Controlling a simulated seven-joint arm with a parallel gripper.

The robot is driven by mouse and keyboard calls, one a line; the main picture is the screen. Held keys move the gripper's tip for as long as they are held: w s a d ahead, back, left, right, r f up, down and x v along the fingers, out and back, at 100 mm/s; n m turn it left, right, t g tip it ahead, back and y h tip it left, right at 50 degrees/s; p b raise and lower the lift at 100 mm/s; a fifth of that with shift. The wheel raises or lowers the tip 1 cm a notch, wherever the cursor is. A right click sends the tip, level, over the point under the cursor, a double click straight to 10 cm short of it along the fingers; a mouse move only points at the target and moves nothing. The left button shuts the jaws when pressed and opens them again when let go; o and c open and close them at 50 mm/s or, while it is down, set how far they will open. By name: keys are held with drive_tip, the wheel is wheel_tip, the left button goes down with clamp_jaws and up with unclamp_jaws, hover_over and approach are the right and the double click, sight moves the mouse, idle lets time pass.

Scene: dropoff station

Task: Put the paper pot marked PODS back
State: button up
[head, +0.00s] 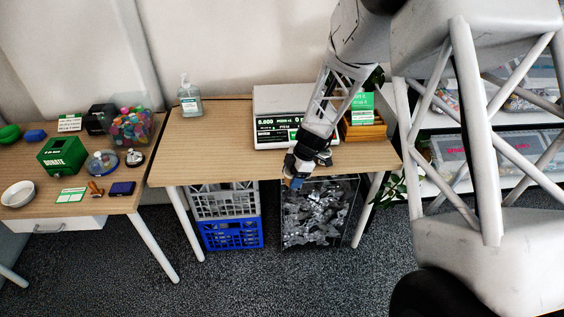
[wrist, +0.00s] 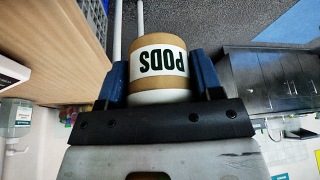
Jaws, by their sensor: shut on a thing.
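The paper pot marked PODS (wrist: 158,62) is brown with a white label band and black letters, which read upside down in the wrist view. My gripper (wrist: 160,82) is shut on it, with one blue finger on each side. In the head view my gripper (head: 291,181) hangs at the front edge of the middle table (head: 205,148), above the bin below. The pot cannot be made out clearly there.
A white scale (head: 282,98) and a wooden box with a green card (head: 362,131) stand on the table. Below are a blue crate (head: 232,236) and a dark bin of silvery pieces (head: 315,212). The table's left half is mostly clear, with a sanitizer bottle (head: 189,98) behind.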

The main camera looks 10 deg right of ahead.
drive_tip(key=shift+w, duration=0.1)
hover_over(278, 162)
drive_tip(key=d, duration=0.2)
drive_tip(key=shift+s+a+f, duration=0.25)
drive_tip(key=shift+s+f, duration=0.1)
drive_tip(key=shift+f, duration=0.35)
idle(0.4)
drive_tip(key=shift+w, duration=0.4)
drive_tip(key=shift+f, duration=1.8)
drive_tip(key=shift+f, duration=0.1)
drive_tip(key=o, duration=1)
